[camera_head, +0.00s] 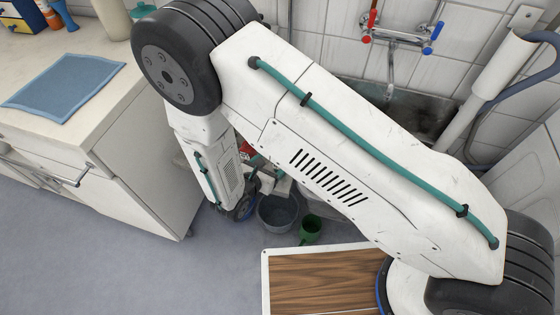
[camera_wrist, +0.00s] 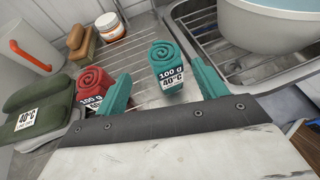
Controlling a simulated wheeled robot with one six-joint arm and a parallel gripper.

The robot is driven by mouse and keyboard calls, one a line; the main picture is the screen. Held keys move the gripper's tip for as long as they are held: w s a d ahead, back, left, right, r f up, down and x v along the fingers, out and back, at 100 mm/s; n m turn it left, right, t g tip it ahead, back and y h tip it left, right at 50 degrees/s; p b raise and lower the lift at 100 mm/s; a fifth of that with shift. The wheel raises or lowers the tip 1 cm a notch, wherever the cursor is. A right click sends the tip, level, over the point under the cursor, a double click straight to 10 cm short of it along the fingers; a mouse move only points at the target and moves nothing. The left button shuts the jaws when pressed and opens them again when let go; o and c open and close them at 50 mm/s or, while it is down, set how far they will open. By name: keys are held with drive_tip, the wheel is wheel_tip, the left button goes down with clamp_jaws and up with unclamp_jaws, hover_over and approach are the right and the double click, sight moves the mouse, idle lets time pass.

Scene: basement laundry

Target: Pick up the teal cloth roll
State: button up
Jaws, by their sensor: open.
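The teal cloth roll (camera_wrist: 163,58) stands upright in the wrist view, its spiral end up and a "100 g 40°C" label on its front. My gripper (camera_wrist: 161,74) is open, with one teal finger to the left of the roll and one to the right. The roll is beyond and between the fingertips, and I see a gap on the left side. I cannot tell whether the right finger touches it. In the head view my arm hides most of the gripper area, and I cannot make out the teal roll there.
A labelled red cloth roll (camera_wrist: 90,84) stands close to the left finger. Folded green cloths (camera_wrist: 38,108), brown blocks (camera_wrist: 80,42), a jar (camera_wrist: 110,27) and a white mug (camera_wrist: 14,52) are further left and back. A white basin (camera_wrist: 268,28) stands at right.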

drive_tip(key=x, duration=0.6)
drive_tip(key=shift+d, duration=0.3)
drive_tip(key=c, duration=1.1)
